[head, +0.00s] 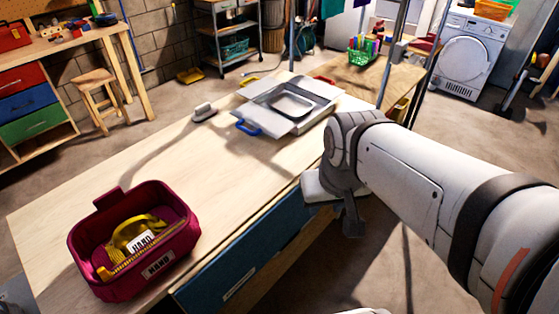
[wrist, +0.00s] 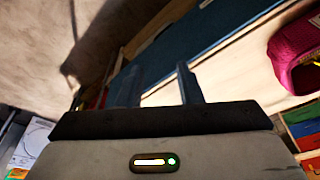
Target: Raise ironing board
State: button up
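A long blue panel (head: 240,262) with a pale label hangs down along the front edge of the wooden bench (head: 200,150). It seems to be the ironing board, lying folded down. The blue panel also fills the upper middle of the wrist view (wrist: 215,40). My gripper (wrist: 160,70) points at the panel, its two fingers apart with nothing between them. In the head view my gripper (head: 350,228) hangs just off the bench's front edge, right of the panel. I cannot tell whether a finger touches the panel.
A dark red basket (head: 150,215) with yellow items stands at the bench's near left. A grey tray (head: 290,103) on a light frame and a small iron-like object (head: 203,112) lie farther back. A stool (head: 98,95) and a washing machine (head: 468,60) stand behind. Floor before the bench is clear.

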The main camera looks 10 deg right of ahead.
aim_at(206, 289)
jog(key=z, duration=0.6)
jog(key=k, duration=1.9)
jog(key=u, duration=0.65)
jog(key=i, duration=1)
jog(key=z, duration=0.05)
